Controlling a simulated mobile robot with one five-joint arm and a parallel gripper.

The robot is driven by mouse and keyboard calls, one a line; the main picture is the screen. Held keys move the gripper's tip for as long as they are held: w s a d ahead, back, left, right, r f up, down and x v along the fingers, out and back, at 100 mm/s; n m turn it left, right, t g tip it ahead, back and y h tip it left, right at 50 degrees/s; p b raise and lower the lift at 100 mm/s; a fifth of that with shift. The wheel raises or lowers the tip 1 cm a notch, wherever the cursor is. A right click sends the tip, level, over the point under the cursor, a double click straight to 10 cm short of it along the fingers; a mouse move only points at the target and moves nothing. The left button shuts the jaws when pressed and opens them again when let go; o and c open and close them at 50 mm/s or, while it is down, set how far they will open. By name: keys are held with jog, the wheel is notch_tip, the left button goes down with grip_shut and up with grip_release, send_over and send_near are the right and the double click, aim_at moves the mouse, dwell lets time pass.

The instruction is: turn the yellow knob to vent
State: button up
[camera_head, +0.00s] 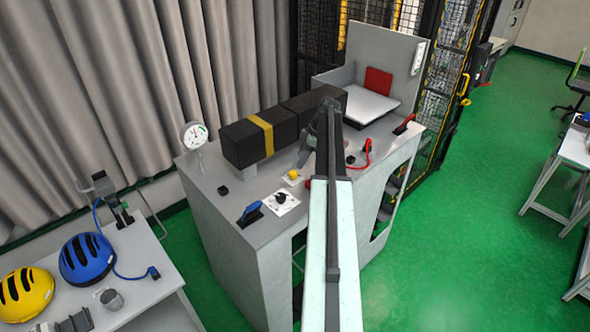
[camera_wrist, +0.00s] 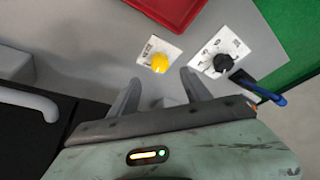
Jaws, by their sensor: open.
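The yellow knob (camera_wrist: 159,63) is small and round and sits on a white label plate (camera_wrist: 150,47) on the grey console. In the head view the knob (camera_head: 293,174) is on the console top, just left of my arm. My gripper (camera_wrist: 161,76) is open, with one finger to each side in the wrist view. The knob appears just beyond the gap between the fingertips, and nothing is held. I cannot tell whether the fingers touch the surface. The label's lettering is too small to read, and the knob's setting cannot be told.
A black dial (camera_wrist: 223,62) on a white plate and a blue handle (camera_wrist: 268,95) lie close right of the knob. A red panel (camera_wrist: 175,8) is at the top. A black block with a yellow band (camera_head: 240,145) and a gauge (camera_head: 195,135) stand on the console (camera_head: 225,205).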

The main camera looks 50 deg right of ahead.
aim_at(293, 172)
jog(key=b+x, duration=0.7)
jog(key=x, duration=0.1)
jog(key=shift+r, duration=0.1)
grip_shut()
